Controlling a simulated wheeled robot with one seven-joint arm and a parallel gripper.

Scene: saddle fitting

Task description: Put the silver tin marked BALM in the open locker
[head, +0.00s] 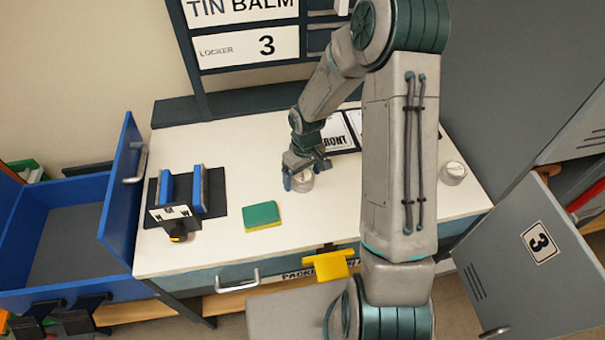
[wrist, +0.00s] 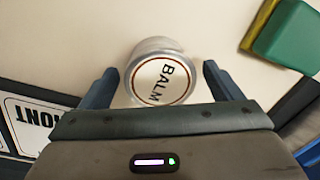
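The silver tin marked BALM (wrist: 160,78) stands on the white worktop, its lid label readable in the wrist view. In the head view the tin (head: 303,183) shows partly under my gripper (head: 303,178). In the wrist view my gripper (wrist: 162,85) is open, with one blue finger on each side of the tin and a gap on both sides. The open locker's door (head: 515,270), marked 3, is swung out at the lower right. The locker's opening (head: 572,190) shows only in part at the right edge.
A second round tin (head: 453,172) stands at the worktop's right; its label is unreadable. A green and yellow sponge (head: 261,215) lies left of my gripper. A sign (head: 247,47) reads TIN BALM, LOCKER 3. A blue drawer (head: 70,235) stands open at left.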

